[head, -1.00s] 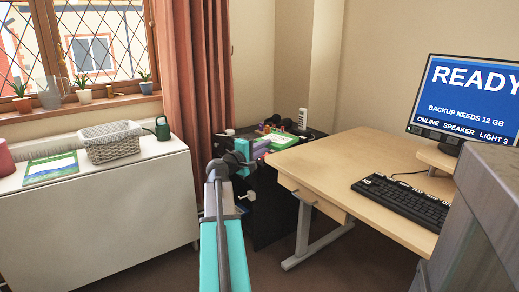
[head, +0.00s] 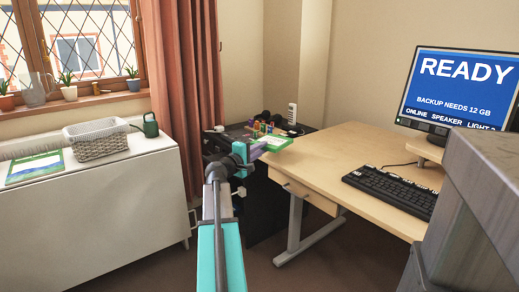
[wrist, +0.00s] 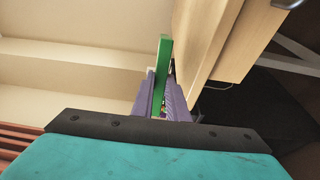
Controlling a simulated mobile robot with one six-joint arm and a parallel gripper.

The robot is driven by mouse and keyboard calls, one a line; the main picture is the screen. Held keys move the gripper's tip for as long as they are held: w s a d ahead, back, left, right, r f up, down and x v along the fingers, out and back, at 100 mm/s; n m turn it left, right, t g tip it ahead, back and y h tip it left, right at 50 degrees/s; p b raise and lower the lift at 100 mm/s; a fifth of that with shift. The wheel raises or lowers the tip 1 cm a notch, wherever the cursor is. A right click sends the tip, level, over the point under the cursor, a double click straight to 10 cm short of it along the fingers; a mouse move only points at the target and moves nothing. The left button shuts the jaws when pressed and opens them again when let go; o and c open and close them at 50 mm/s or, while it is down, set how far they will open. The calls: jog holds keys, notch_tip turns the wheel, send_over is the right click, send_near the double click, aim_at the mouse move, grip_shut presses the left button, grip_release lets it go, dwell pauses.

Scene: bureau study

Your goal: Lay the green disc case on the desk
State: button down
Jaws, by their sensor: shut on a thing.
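My gripper (head: 256,151) is at the near left corner of the desk (head: 345,150) in the head view. In the wrist view the case (wrist: 164,75) is a narrow green strip seen edge-on between the purple fingers of my gripper (wrist: 161,95). The desk's edge (wrist: 208,40) is close beside it on the right. I cannot tell whether the case touches the desk.
The desk holds a keyboard (head: 390,192) and a monitor (head: 460,85) on the right; its left and middle top is bare. A dark cabinet (head: 262,205) with small coloured items stands behind my gripper. A white side table (head: 110,205) with a basket (head: 97,140) is on the left.

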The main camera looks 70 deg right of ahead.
jog(key=shift+f+b, duration=1.35)
jog(key=shift+f, duration=0.7)
jog(key=shift+f, duration=0.15)
